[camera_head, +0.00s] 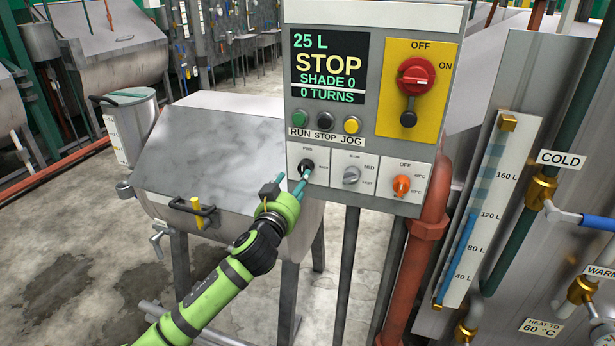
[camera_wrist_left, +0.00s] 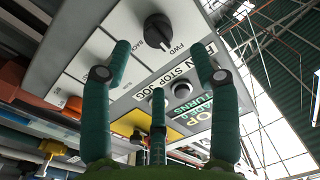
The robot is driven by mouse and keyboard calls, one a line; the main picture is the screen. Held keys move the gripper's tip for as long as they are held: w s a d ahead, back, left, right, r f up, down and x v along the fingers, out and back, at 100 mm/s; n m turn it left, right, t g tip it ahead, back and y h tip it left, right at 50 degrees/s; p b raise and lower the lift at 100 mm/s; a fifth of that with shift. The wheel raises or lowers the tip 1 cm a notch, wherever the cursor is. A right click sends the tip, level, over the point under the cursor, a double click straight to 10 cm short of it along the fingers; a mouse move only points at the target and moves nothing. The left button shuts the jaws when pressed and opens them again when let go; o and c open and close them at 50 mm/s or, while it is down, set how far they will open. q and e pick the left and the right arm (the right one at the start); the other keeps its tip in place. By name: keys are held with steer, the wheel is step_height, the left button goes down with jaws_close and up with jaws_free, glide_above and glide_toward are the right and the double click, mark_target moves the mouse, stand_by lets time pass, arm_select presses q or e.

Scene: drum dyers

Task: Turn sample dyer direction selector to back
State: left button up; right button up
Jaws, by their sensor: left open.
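The sample dyer's direction selector is a black knob (camera_head: 306,167) with FWD and BACK labels, at the lower left of the control panel (camera_head: 355,200). The same knob (camera_wrist_left: 158,30) shows at the top of the left wrist view. Its pointer seems to face FWD there; the head view is too small to tell. My left gripper (camera_head: 293,180) is just below and left of the knob in the head view. Its teal fingers (camera_wrist_left: 160,50) are spread open and empty, with the knob beyond the gap between their tips. I cannot tell whether a fingertip touches the knob. My right gripper is not in view.
A grey selector (camera_head: 351,175) and an orange one (camera_head: 401,185) sit right of the knob. RUN, STOP and JOG buttons (camera_head: 325,122) are above. The display reads STOP. A red main switch (camera_head: 416,77) is upper right. The metal dyer drum (camera_head: 215,150) stands left behind my arm.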

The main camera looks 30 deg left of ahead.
mark_target(303, 172)
arm_select(q)
steer(key=p+x, duration=0.1)
steer(key=x, duration=0.4)
steer(key=shift+w, duration=0.1)
steer(key=shift+w+a, duration=0.15)
steer(key=shift+w, duration=0.15)
steer(key=shift+w+a+f+p, duration=0.1)
steer(key=shift+w+f+p, duration=0.1)
steer(key=shift+w+p, duration=0.25)
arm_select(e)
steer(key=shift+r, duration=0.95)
arm_select(q)
steer(key=c, duration=1.1)
